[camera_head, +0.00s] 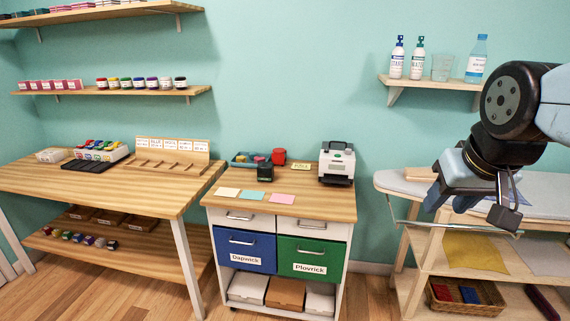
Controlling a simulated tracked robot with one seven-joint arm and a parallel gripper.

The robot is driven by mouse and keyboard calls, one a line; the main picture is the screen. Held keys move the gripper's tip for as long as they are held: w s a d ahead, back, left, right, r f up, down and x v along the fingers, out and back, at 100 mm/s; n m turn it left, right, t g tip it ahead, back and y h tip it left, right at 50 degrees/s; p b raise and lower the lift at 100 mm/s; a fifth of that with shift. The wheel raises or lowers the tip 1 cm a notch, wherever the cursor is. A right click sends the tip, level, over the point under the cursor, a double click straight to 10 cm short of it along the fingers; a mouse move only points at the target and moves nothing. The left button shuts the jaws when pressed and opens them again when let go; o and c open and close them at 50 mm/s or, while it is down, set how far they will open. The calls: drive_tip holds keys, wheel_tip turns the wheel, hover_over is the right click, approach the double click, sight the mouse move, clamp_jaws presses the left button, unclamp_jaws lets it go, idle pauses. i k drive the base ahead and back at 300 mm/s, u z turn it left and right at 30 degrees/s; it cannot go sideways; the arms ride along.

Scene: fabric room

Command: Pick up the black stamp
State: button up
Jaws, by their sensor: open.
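A small dark block (265,171), which looks like the black stamp, stands on the wooden top of the drawer cabinet (330,204). It is behind the coloured paper cards and left of a label printer. It is small in the picture, so its details are unclear. Another small black item (111,245) lies at the right end of a row of coloured pieces on the left table's lower shelf. My gripper (482,205) is at the right, in front of the ironing board, far from the cabinet top. It is open, and I see nothing held in it.
The ironing board (400,183) and a wall shelf (430,83) with bottles are at right.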

sight(265, 172)
drive_tip(key=u, duration=0.1)
drive_tip(key=i, duration=1.5)
drive_tip(key=u, duration=0.35)
